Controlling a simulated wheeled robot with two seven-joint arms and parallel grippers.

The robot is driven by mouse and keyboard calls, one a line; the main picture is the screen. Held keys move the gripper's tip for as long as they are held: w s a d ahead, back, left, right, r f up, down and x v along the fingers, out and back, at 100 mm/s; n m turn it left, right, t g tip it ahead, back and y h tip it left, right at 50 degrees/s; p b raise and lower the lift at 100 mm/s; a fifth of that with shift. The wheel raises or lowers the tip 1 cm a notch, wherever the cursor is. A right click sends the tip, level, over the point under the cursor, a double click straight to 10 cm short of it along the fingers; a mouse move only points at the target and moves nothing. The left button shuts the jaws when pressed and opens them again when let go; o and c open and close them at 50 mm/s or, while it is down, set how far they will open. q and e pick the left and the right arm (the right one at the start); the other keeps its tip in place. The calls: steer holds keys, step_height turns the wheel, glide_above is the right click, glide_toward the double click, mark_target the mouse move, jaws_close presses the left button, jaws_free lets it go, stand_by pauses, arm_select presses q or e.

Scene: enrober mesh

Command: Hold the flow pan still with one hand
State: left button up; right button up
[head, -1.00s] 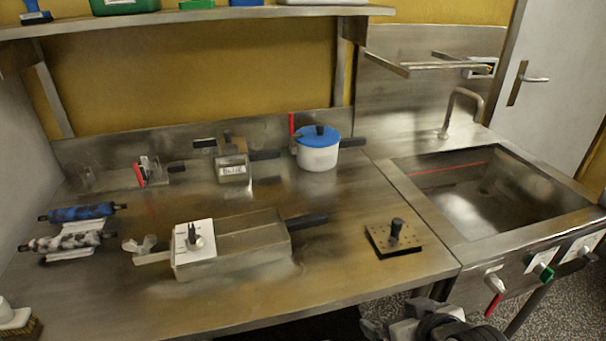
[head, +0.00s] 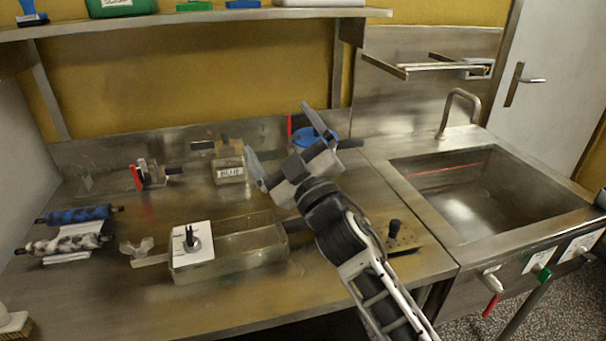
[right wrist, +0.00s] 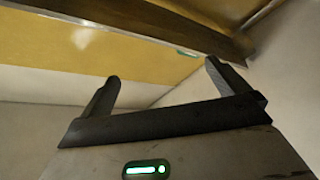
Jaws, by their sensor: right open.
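A rectangular metal pan (head: 245,264), which looks like the flow pan, sits on the steel bench left of centre. A white plate (head: 193,254) with a dark upright knob lies over its left end, and a flat tab sticks out at its left. My left gripper is not in view.
A blue-lidded pot (head: 329,138) is partly hidden behind my right gripper. A labelled metal container (head: 230,171) stands at the back. A plate with a black knob (head: 404,238) lies right of my arm. Two rollers (head: 75,214) lie at left; a sink (head: 480,195) is at right.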

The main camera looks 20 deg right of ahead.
steer(key=s+a+r+n+g+y, duration=0.1)
steer(key=s+a+n+g+y, duration=0.2)
steer(key=a+n+g+y, duration=1.6)
steer(key=n+g+h, duration=0.3)
steer(key=n+h, duration=0.4)
steer(key=h, duration=1.8)
glide_above(303, 219)
step_height(303, 219, down, 12)
steer(key=r, duration=0.1)
step_height(303, 219, down, 12)
steer(key=shift+s+r, duration=0.1)
